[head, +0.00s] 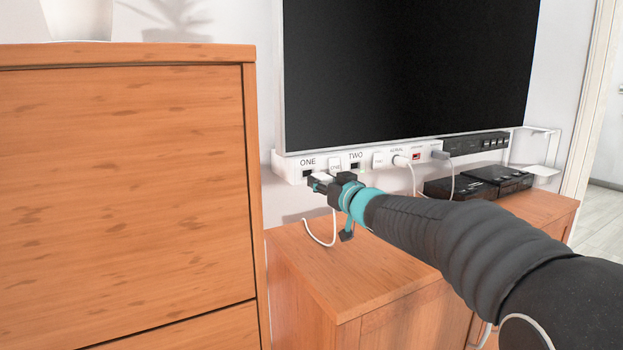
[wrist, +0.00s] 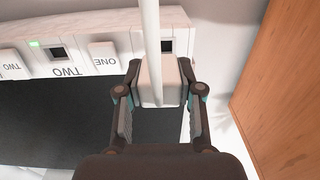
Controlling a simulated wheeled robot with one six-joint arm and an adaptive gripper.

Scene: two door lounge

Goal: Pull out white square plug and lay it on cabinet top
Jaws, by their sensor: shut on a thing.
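The white square plug (wrist: 157,84) is between the two fingers of my gripper (wrist: 160,97), which is shut on it. Its white cable (wrist: 150,30) runs up across the wrist view, and in the head view a white cable (head: 321,242) hangs below the gripper (head: 320,183). The dark port marked ONE (head: 308,173) is visible behind the gripper, and a dark port also shows beside the cable in the wrist view (wrist: 167,46). The plug appears to be out of that port, close in front of the panel. The low cabinet top (head: 345,270) lies below.
The white socket panel (head: 284,166) runs under a large dark screen (head: 400,65), with port TWO (head: 355,167) and other cables to the right. Black boxes (head: 465,185) stand farther right. A tall wooden cabinet (head: 130,190) borders the left. The low top's front left is clear.

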